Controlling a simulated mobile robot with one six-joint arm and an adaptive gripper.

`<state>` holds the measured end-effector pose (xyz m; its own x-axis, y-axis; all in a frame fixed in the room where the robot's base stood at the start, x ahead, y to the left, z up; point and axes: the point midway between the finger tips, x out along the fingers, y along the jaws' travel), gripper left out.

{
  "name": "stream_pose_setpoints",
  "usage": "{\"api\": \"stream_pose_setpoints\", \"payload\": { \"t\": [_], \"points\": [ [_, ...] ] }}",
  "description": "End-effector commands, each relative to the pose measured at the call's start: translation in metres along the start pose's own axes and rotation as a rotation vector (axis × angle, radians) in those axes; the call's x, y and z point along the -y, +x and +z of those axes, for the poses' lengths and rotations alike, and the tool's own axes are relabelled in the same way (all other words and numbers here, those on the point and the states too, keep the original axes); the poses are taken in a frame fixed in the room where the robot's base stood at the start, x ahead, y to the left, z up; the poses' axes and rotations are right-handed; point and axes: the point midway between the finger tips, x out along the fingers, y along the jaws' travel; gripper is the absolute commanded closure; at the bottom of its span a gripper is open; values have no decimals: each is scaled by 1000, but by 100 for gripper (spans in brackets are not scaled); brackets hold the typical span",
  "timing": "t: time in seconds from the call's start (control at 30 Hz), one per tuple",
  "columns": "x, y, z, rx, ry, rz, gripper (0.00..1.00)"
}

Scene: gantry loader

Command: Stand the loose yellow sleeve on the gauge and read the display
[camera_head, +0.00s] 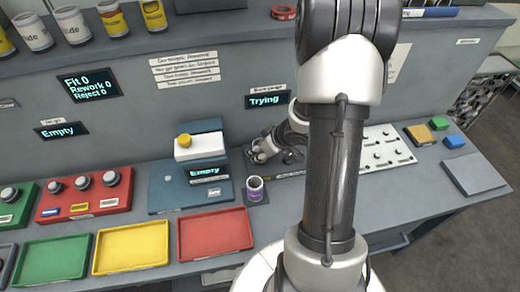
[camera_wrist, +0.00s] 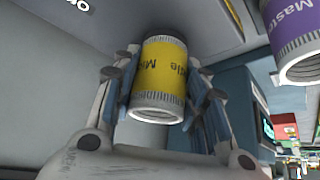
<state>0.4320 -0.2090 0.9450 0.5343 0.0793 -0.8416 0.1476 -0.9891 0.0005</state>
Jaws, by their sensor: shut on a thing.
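In the wrist view my gripper (camera_wrist: 160,85) is shut on the yellow sleeve (camera_wrist: 163,72), with a finger on each side. The sleeve has white ribbed ends and dark lettering; whether it touches a surface I cannot tell. In the head view my gripper (camera_head: 268,150) is partly behind my arm, and the sleeve is not seen there. A display (camera_head: 268,100) under a small "Bore gauge" label reads "Trying". The gauge's body is largely hidden by my arm. A purple sleeve (camera_head: 255,186) stands beside my gripper; it also shows in the wrist view (camera_wrist: 293,38), marked "Master".
A blue fixture (camera_head: 167,196) with an "Empty" display is left of my gripper. Green (camera_head: 55,259), yellow (camera_head: 131,248) and red (camera_head: 214,233) trays line the front. A white panel with knobs (camera_head: 385,150) is at right. The bench's right end holds a grey plate (camera_head: 474,174).

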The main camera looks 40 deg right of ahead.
Motion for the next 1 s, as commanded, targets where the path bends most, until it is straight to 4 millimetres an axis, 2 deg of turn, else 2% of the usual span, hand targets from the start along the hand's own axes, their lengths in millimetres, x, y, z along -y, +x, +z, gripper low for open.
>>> {"api": "stream_pose_setpoints", "payload": {
  "t": [0.07,0.1,0.43,0.8,0.87,1.0],
  "points": [
    [0,1,0,-1,0,0,96],
    [0,1,0,-2,0,0,59],
    [0,1,0,-1,0,0,37],
    [0,-1,1,0,1,0,37],
    [0,-6,0,-1,0,1,37],
    [-1,-28,0,-3,0,5,37]
  ]
}}
